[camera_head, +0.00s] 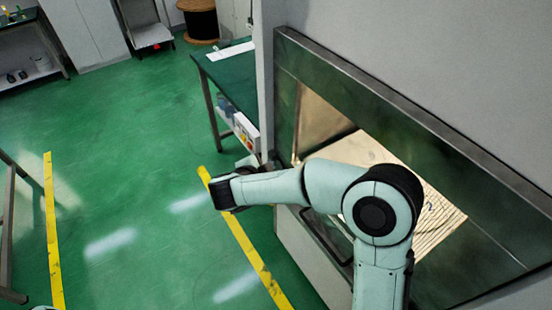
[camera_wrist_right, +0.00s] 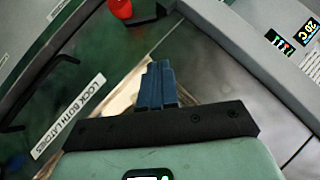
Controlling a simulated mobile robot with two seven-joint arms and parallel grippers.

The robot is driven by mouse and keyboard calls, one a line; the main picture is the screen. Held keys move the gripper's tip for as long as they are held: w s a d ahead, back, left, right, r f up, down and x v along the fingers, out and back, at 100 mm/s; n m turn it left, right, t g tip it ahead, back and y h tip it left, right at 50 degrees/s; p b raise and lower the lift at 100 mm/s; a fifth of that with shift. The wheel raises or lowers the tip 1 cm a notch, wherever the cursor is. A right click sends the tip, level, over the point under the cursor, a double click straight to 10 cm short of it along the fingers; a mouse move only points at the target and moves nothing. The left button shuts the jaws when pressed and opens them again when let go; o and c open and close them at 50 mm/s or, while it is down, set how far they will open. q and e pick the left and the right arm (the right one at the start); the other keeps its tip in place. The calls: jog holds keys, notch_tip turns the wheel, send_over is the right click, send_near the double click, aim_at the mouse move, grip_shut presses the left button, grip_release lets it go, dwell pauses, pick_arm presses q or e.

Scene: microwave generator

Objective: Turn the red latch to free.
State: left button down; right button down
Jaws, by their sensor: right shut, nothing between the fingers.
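The red latch (camera_wrist_right: 121,9) shows at the top edge of the right wrist view, partly cut off by the frame. A dark part adjoins it on the right. My right gripper (camera_wrist_right: 158,68) has its blue fingers shut with nothing between them. The fingers point up the picture, below and right of the latch, and appear apart from it. In the head view my right arm reaches across the front of the machine (camera_head: 405,110). I cannot make out the fingers or the latch there. My left gripper is in neither view.
A white label reading "LOCK BOTH LATCHES" (camera_wrist_right: 68,117) lies left of my gripper. A display panel (camera_wrist_right: 292,35) is at the upper right. In the head view a green-topped table (camera_head: 232,75) stands beside the machine. The green floor (camera_head: 130,190) on the left is mostly clear.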

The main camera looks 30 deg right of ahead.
aim_at(279, 161)
jog(key=x, duration=0.9)
jog(key=shift+d+f, duration=0.2)
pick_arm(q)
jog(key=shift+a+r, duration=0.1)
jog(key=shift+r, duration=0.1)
pick_arm(e)
jog(key=shift+w+a+f, duration=0.1)
jog(key=shift+w+f, duration=0.5)
jog(key=shift+f, duration=0.2)
jog(key=shift+w+a+f, duration=0.1)
jog(key=shift+w+f, duration=0.55)
jog(key=shift+f, duration=0.1)
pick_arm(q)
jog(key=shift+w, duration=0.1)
